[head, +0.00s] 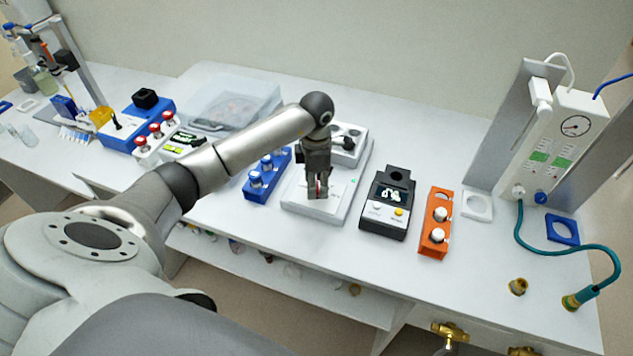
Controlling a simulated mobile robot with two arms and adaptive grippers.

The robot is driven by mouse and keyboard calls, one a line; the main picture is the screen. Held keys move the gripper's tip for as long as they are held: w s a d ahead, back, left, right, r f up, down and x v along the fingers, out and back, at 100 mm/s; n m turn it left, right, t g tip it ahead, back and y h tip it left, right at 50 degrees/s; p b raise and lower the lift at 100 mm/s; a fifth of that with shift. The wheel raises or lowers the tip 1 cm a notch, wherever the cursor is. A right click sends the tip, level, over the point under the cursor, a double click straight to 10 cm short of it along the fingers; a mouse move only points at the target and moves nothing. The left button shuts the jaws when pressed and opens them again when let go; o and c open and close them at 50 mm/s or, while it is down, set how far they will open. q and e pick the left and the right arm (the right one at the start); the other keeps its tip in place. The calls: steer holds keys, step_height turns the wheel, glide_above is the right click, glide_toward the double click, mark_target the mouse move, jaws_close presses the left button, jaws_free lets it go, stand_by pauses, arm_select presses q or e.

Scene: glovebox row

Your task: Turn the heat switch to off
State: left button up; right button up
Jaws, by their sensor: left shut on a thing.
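A low white instrument (298,205) stands on the bench in the middle of the head view, with a raised block at its back and a small green light on its right side. My left gripper (317,193) points down over the front panel of this instrument. Its fingers are shut on the heat switch, which they mostly hide. A small red bit shows between the fingers. I cannot tell which way the switch is set. My right gripper is not in view.
A blue rack (262,183) with blue-capped vials stands close on the left. A black device (387,208) and an orange rack (436,222) stand on the right. A clear lidded box (232,100) lies behind my left arm. The bench's front edge is close.

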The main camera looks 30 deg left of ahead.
arm_select(q)
steer(key=n+b, duration=0.1)
steer(key=n, duration=0.2)
steer(key=shift+f+n+b, duration=0.1)
steer(key=shift+n+b, duration=0.25)
steer(key=shift+n, duration=0.05)
steer(key=n+b, duration=0.1)
steer(key=n, duration=0.3)
steer(key=shift+n, duration=0.3)
steer(key=o, duration=1)
steer(key=shift+r, duration=0.3)
step_height(320, 180, up, 12)
steer(key=shift+f, duration=0.2)
